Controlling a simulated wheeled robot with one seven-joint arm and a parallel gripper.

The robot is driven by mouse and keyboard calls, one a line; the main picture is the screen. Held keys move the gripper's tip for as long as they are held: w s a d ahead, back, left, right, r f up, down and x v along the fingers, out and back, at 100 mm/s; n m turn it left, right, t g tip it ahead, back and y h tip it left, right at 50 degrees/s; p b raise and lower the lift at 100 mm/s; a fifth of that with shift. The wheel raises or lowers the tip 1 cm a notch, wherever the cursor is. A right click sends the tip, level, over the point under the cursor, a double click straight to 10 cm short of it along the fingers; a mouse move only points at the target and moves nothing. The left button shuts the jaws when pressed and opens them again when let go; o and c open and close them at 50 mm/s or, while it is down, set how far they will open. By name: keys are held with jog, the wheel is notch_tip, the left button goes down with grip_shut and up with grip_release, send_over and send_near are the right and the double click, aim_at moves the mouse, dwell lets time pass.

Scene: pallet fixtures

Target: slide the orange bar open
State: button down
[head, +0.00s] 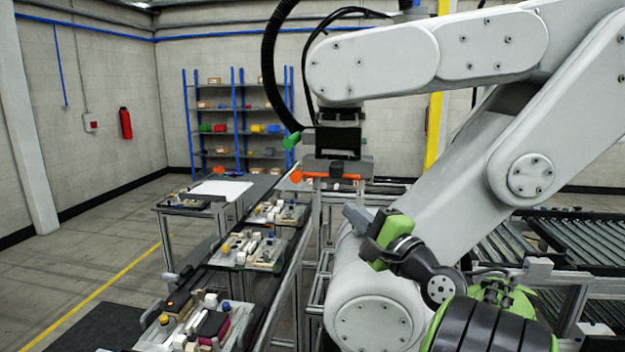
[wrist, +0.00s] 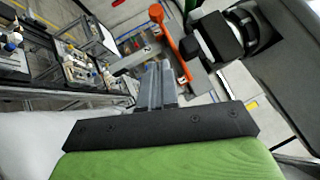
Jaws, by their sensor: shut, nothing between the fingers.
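The orange bar (head: 325,176) lies along the lower front of a grey fixture plate (head: 366,167), with a round orange knob (head: 296,175) at its left end. In the wrist view the orange bar (wrist: 172,45) runs from the knob at the top down to the right, beside a black-and-white block (wrist: 207,46). My gripper (head: 350,213) is below and to the right of the bar in the head view. Its grey fingers (wrist: 157,84) are together and empty, close to the bar's lower end in the wrist view. I cannot tell whether they touch it.
Several pallets (head: 200,325) with small parts stand along a conveyor at the left. A dark mat (head: 75,328) lies on the floor. Roller conveyors (head: 580,245) stand at the right. A blue shelf rack (head: 238,115) is far back.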

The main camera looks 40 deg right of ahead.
aim_at(295, 182)
jog(key=w+r+p, duration=0.1)
jog(key=w, duration=0.2)
jog(key=w+r+p, duration=0.1)
jog(key=w, duration=0.3)
jog(key=w+a+r+p, duration=0.1)
jog(key=w, duration=0.2)
jog(key=shift+w+a+p, duration=0.1)
jog(key=shift+w+p, duration=0.15)
jog(key=shift+p, duration=0.05)
jog(key=shift+w+a+p, duration=0.3)
jog(key=shift+w+a, duration=0.5)
jog(key=shift+w, duration=0.15)
jog(key=shift+f, duration=0.1)
